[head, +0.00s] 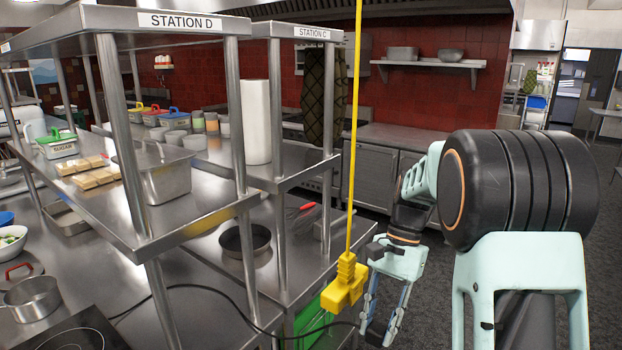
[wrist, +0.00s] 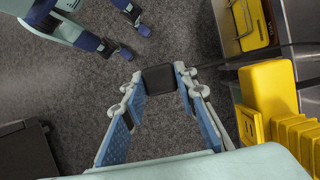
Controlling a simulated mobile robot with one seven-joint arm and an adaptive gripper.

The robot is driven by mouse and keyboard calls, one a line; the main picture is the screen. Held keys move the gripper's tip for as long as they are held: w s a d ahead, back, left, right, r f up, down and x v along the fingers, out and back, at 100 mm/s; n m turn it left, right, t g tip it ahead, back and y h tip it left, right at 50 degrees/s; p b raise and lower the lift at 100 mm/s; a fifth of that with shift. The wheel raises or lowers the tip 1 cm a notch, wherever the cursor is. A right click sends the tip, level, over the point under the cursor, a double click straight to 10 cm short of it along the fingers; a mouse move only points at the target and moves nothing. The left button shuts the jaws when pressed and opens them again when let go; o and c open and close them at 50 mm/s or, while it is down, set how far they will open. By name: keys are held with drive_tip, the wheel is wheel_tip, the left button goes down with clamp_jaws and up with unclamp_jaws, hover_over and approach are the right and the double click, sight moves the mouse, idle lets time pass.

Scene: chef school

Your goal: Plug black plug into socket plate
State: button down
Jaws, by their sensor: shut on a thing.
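A black plug (wrist: 160,78) sits between the fingertips of my gripper (wrist: 159,80) in the wrist view, and the gripper is shut on it. A dark cord runs from the plug to the right. A yellow outlet box (head: 345,287) hangs from a yellow cord in the head view, just left of my gripper (head: 378,325). In the wrist view the yellow box (wrist: 268,88) is at the right, apart from the plug.
A steel shelf unit (head: 147,215) with a pan (head: 245,240) stands left of the yellow box. The black cord (head: 205,290) crosses from the counter towards my gripper. A green object (head: 312,322) is low behind the box. Carpeted floor (wrist: 85,75) lies below my gripper.

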wheel_tip(320, 180, down, 10)
drive_tip(key=n+h, duration=0.2)
drive_tip(key=n, duration=0.5)
drive_tip(key=shift+f+g+h, duration=0.25)
drive_tip(key=shift+g+h, duration=0.05)
drive_tip(key=shift+g, duration=0.1)
